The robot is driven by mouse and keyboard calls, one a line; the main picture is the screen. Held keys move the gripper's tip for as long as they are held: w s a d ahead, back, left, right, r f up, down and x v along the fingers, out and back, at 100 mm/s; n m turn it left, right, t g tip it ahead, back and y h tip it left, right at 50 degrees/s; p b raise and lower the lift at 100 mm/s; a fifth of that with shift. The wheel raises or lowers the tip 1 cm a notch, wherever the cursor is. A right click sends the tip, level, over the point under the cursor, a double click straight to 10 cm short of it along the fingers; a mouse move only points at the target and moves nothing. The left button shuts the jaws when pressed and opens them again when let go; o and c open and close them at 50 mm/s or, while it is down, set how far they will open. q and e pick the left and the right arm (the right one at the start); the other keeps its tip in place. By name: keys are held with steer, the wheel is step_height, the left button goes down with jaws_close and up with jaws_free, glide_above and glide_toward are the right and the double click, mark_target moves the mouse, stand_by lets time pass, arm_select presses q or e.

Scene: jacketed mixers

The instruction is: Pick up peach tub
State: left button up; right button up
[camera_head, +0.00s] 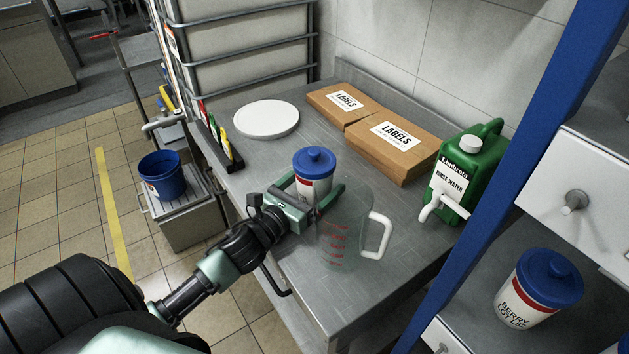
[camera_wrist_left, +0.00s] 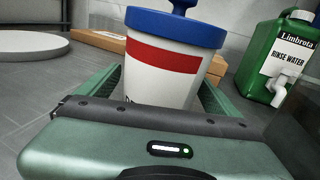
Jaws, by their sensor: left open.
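A white tub with a blue knobbed lid and a red band (camera_head: 314,172) stands upright on the steel counter; it fills the middle of the left wrist view (camera_wrist_left: 168,65). Its lettering is mostly hidden behind my gripper, so I cannot read a flavour. My left gripper (camera_head: 316,184) is open, with one green finger on each side of the tub. In the left wrist view the fingers (camera_wrist_left: 160,98) flank the tub's lower part; contact cannot be told. My right gripper is not in view.
A clear measuring jug (camera_head: 345,235) stands close to the gripper's right. Behind are two LABELS boxes (camera_head: 408,152), a green rinse water can (camera_head: 465,175) and a white disc (camera_head: 266,118). A BERRY tub (camera_head: 537,290) sits on the right shelf behind a blue post (camera_head: 500,165).

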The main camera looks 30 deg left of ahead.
arm_select(q)
steer(key=shift+w, duration=0.25)
steer(key=c, duration=1.8)
steer(key=shift+r, duration=0.1)
steer(key=shift+c, duration=1.2)
steer(key=shift+r, duration=0.1)
